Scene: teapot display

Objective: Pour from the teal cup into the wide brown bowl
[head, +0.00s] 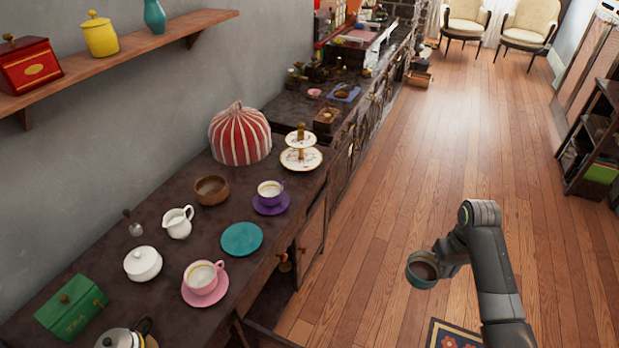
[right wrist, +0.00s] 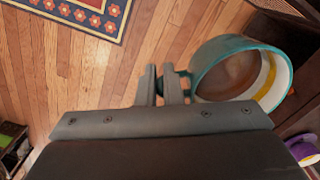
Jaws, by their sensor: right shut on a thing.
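The teal cup (head: 423,269) is held out over the wooden floor, to the right of the counter, with brown liquid visible inside. My right gripper (head: 440,262) is shut on it. In the right wrist view the fingers (right wrist: 168,88) pinch the handle at the side of the cup (right wrist: 240,75), and brown liquid shows within its pale inner wall. The wide brown bowl (head: 211,190) stands upright on the dark counter, well to the left of the cup and apart from it. My left gripper does not show in either view.
On the counter (head: 80,247), a white pitcher (head: 178,222), a teal saucer (head: 241,239), a purple cup (head: 270,192) and a pink cup (head: 203,276) stand near the bowl. A striped tea cosy (head: 240,135) and tiered stand (head: 301,158) are behind. A shelf (head: 120,52) hangs above. Floor around the cup is clear.

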